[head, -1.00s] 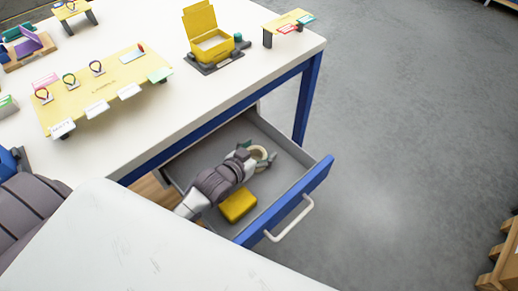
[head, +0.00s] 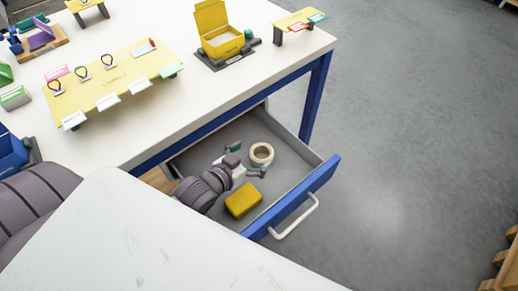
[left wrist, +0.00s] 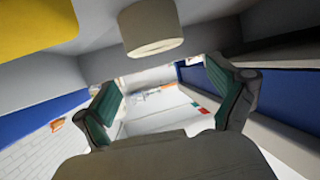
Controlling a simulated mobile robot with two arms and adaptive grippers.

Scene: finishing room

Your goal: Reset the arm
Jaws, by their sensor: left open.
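My left gripper (head: 246,160) reaches low into the open drawer (head: 287,197) from the left in the head view. Its two green-padded fingers are spread apart with nothing between them. They also show apart in the left wrist view (left wrist: 165,98). A beige tape roll (head: 261,154) lies on the drawer floor just beyond the fingers, apart from them as far as I can tell. The roll shows at the top of the left wrist view (left wrist: 150,27). My right gripper is in neither view.
A yellow block (head: 243,201) lies in the drawer beside my left gripper. The drawer's blue front (head: 322,181) and walls surround the hand. Above is the white table (head: 160,105) with a yellow board (head: 105,80) and an open yellow box (head: 217,30).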

